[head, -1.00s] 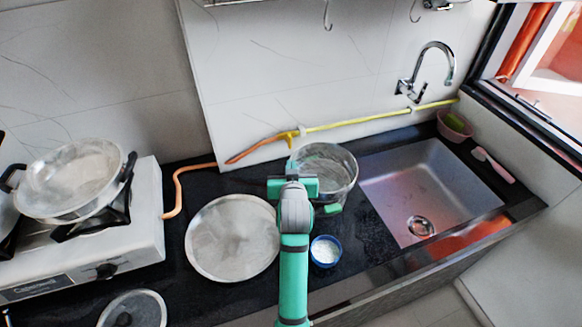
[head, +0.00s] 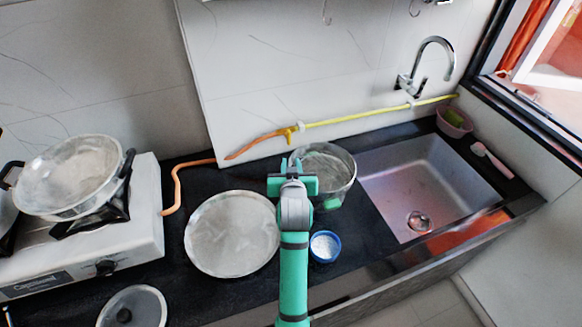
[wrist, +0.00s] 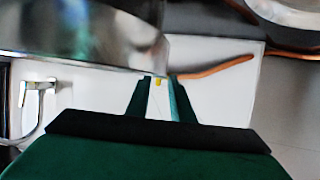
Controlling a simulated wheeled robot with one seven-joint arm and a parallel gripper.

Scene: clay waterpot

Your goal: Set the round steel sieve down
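The round steel sieve (head: 338,168) is a shiny, open-topped bowl shape near the backsplash, just left of the sink in the head view. My green gripper (head: 293,186) is at its left front side. In the wrist view the steel wall of the sieve (wrist: 75,35) fills the upper left, and the narrow-set fingers (wrist: 159,88) meet its edge. The gripper looks shut on the sieve's rim, though the exact contact is partly hidden. I cannot tell whether the sieve's bottom touches the counter.
A round flat metal plate (head: 230,235) lies to the left on the dark counter. A small blue bowl (head: 325,247) of white stuff is in front of the sieve. The sink (head: 415,175) is to the right, the stove (head: 140,240) to the left. A yellow hose (head: 370,114) runs behind.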

